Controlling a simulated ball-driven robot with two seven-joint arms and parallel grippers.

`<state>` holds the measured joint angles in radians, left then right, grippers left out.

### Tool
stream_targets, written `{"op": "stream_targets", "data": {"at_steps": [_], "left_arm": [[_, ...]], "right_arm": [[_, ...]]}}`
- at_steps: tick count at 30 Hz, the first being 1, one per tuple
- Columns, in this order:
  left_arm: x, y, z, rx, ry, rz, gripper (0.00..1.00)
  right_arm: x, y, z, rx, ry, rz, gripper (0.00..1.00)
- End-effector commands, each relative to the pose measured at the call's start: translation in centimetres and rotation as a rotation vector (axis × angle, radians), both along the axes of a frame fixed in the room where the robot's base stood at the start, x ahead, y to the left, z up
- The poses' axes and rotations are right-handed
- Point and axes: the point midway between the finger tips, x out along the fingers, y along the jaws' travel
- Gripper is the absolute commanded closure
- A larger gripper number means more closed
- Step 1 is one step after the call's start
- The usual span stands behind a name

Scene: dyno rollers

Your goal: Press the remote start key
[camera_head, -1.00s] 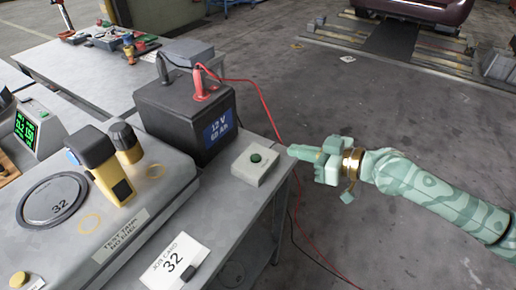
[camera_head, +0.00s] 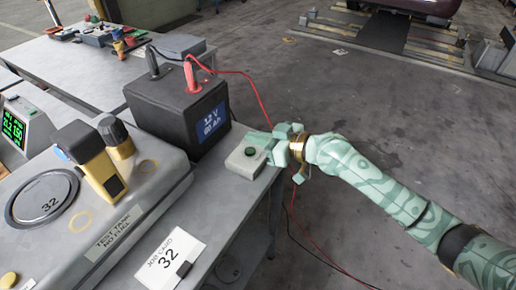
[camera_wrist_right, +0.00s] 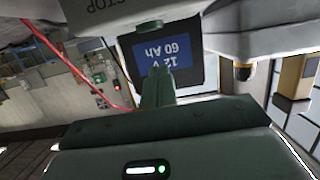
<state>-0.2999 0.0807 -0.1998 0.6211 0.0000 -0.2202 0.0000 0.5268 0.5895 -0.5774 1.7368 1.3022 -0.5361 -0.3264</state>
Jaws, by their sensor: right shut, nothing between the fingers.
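The remote start key is a green round button (camera_head: 250,152) on a pale box (camera_head: 243,165) at the bench's right edge, beside the battery. My right gripper (camera_head: 268,145) is shut and empty, close to the box's right side. In the head view its tips lie just right of the button. In the wrist view the picture is upside down: the shut fingers (camera_wrist_right: 158,78) point toward the battery, and the green button (camera_wrist_right: 150,26) shows above their tips, apart from them. The box (camera_wrist_right: 95,18) bears lettering ending in STOP. My left gripper is not in view.
A black 12 V battery (camera_head: 180,115) with red and black clamps stands behind the box. A grey test tank (camera_head: 150,185) with a yellow-black tool (camera_head: 100,172) is at left. A job card (camera_head: 170,255) lies in front. Red and black cables hang off the bench's right side.

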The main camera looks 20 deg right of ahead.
Motion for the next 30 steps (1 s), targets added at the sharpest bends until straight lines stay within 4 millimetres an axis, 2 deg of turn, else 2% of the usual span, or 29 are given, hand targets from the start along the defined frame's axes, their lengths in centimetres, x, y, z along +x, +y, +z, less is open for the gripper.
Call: {"op": "stream_targets", "data": {"at_steps": [1, 6, 19, 25, 30], "left_arm": [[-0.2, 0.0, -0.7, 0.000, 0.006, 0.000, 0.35], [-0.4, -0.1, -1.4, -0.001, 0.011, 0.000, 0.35], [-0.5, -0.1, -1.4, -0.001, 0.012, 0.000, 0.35], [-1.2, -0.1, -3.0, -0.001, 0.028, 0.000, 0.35], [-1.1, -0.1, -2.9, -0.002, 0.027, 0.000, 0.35]], "right_arm": [[-0.1, -0.2, -1.7, -0.002, 0.011, -0.003, 1.00], [-0.1, -0.2, -3.2, -0.002, 0.007, -0.002, 1.00], [-0.1, -0.2, -3.5, -0.002, 0.005, -0.002, 1.00], [-0.1, -0.3, -5.6, -0.006, 0.007, -0.001, 1.00], [-0.2, -0.2, -5.5, -0.007, 0.010, 0.000, 1.00]]}}
